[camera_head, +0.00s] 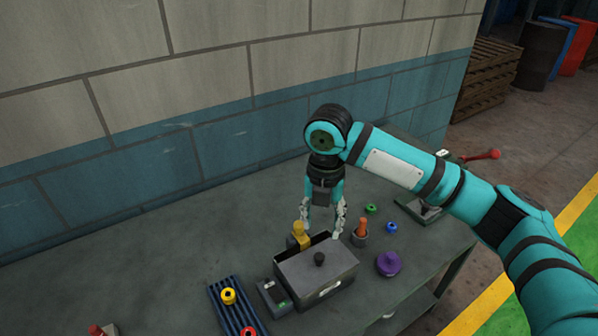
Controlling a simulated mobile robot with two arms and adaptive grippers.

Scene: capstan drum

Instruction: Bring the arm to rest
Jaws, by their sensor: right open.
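My right arm comes in from the right and bends down over the workbench (160,270). My right gripper (319,231) points down with its fingers apart, just behind the grey box (316,272) with a black knob on its lid. A yellow-topped part (298,230) stands by its left finger; I cannot tell whether they touch. An orange peg (361,227) in a dark holder stands just right of the right finger. Nothing shows between the fingers. My left gripper is out of view.
A purple round part (388,263), blue ring (391,227) and green ring (371,209) lie right of the box. A blue slotted rack (226,312) with yellow and red rings is front left. A block wall (200,130) stands behind; the bench's left is mostly clear.

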